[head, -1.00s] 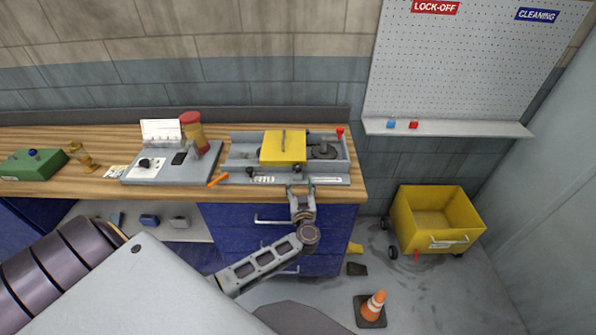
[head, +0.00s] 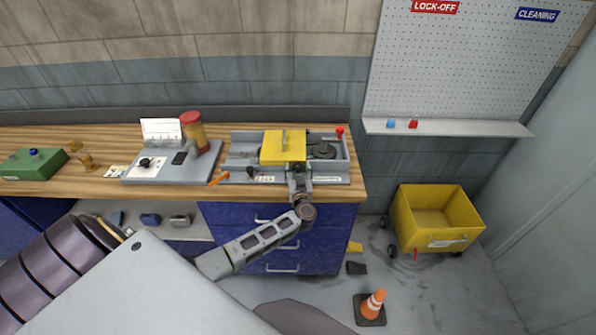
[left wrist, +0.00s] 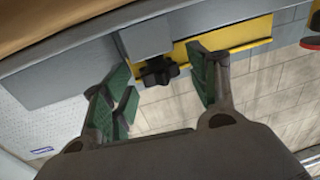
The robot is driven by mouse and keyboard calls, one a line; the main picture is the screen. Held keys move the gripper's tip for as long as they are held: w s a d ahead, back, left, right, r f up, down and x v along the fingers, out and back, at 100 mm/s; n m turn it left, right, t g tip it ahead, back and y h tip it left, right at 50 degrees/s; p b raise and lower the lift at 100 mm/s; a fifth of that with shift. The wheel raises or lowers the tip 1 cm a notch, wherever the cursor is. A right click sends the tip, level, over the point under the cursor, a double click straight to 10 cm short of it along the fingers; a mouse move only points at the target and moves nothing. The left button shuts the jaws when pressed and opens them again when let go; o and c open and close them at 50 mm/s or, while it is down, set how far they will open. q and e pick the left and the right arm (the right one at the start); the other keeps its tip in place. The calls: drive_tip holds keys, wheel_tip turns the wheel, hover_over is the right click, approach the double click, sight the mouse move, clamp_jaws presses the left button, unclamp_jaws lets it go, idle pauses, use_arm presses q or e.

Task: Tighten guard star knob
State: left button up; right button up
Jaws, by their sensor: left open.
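The black star knob (left wrist: 158,72) shows in the left wrist view, on a grey block (left wrist: 146,37) beside the yellow guard (left wrist: 232,36). My left gripper (left wrist: 163,78) is open, with its green-padded fingers on either side of the knob and apart from it. In the head view the left gripper (head: 299,180) is at the front edge of the grey fixture (head: 332,180), below the yellow guard (head: 283,147). It covers the knob there. My right gripper is not in view.
A second black knob (head: 250,171) and an orange item (head: 217,180) are left of the gripper. A red knob (head: 340,131) stands at the fixture's right back. A grey panel (head: 180,170) with a red-lidded jar (head: 194,132) is further left on the wooden bench (head: 90,188).

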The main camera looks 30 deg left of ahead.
use_arm(q)
drive_tip(key=c, duration=1)
drive_tip(key=shift+s+a+m+t+h, duration=0.1)
drive_tip(key=shift+m+t+h, duration=0.2)
drive_tip(key=shift+m+h, duration=0.15)
drive_tip(key=shift+s+a+m+t+h, duration=0.15)
drive_tip(key=shift+m+t+h, duration=0.5)
drive_tip(key=shift+h, duration=0.45)
drive_tip(key=shift+w+a+m+t+h, duration=0.1)
drive_tip(key=shift+m+t+h, duration=0.35)
drive_tip(key=shift+m+h, duration=0.5)
drive_tip(key=shift+s+m+h, duration=0.1)
drive_tip(key=shift+m+h, duration=0.35)
drive_tip(key=shift+h, duration=0.55)
drive_tip(key=shift+a+m+t+h+b, duration=0.1)
drive_tip(key=shift+m+t+h+b, duration=0.2)
drive_tip(key=shift+m+h+b, duration=0.35)
drive_tip(key=o, duration=1)
